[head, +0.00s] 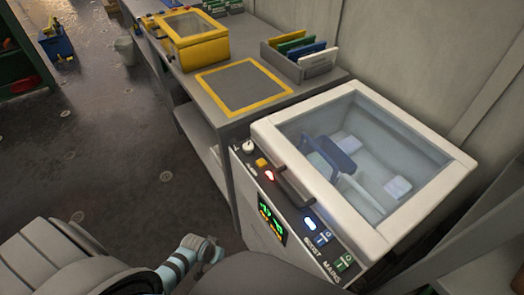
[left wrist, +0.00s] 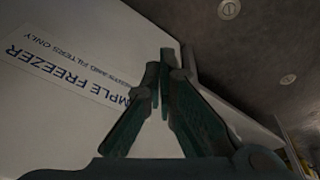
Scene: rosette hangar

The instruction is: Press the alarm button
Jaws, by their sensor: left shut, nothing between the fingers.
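The white sample freezer (head: 262,130) stands at the right in the head view, with a clear lid. Its sloped front panel carries a white knob (head: 249,147), a yellow button (head: 261,162), a red lit light or button (head: 269,175), a green display (head: 271,222) and a blue lit switch (head: 310,224). I cannot read which one is the alarm button. My left gripper (head: 214,250) is low, left of the freezer front. In the left wrist view the gripper (left wrist: 163,85) is shut and empty, in front of a white freezer face (left wrist: 50,110) with an upside-down label. My right gripper is out of view.
A grey bench (head: 222,118) adjoins the freezer, with a yellow-framed mat (head: 243,86), a rack of coloured folders (head: 300,55) and a yellow box (head: 190,42). A dark handle (head: 292,185) juts from the freezer's front edge. The floor at left is mostly clear.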

